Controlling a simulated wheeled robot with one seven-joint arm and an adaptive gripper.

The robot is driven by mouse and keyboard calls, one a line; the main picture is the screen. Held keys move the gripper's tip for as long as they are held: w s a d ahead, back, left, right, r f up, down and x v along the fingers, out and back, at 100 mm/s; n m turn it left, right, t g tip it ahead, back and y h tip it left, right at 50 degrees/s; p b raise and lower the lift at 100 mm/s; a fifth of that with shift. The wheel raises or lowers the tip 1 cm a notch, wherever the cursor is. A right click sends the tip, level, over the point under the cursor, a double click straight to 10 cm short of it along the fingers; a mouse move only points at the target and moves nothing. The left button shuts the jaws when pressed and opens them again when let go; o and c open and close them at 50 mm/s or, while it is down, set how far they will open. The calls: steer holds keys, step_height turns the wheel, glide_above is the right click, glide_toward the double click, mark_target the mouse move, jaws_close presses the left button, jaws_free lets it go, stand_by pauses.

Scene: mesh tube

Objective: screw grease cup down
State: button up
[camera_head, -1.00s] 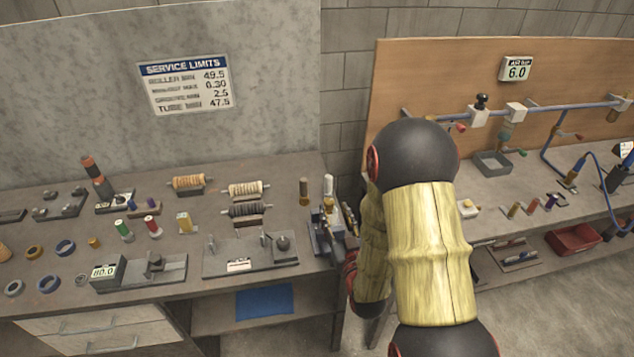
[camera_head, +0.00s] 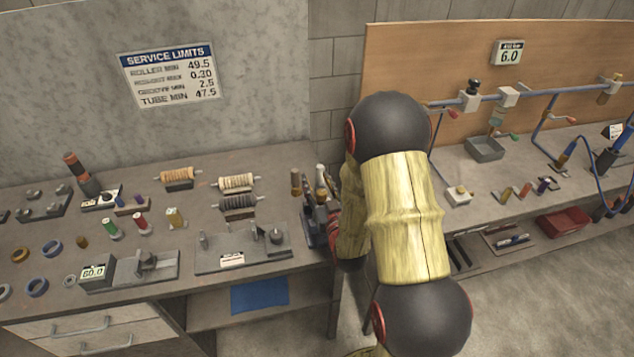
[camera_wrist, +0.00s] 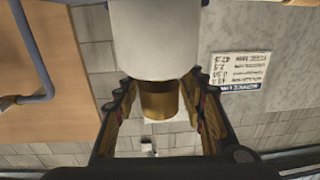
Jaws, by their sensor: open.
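A white cylinder with a brass lower part, which looks like the grease cup (camera_head: 320,171), stands at the right end of the left bench. In the wrist view, which is upside down, the white part (camera_wrist: 155,42) fills the top middle and the brass part (camera_wrist: 158,102) shows below it. My gripper (camera_wrist: 160,90) is open, with one finger on each side of the brass part. Gaps show between the brass and both fingers. In the head view my gripper is mostly hidden by my arm, and the cup's base is not clear.
A brown cylinder (camera_head: 296,182) stands just left of the cup. A grey fixture plate (camera_head: 215,262) and mounted rollers (camera_head: 238,203) lie further left.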

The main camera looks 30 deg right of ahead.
steer(key=shift+c, duration=1.3)
steer(key=c, duration=0.7)
jaws_close()
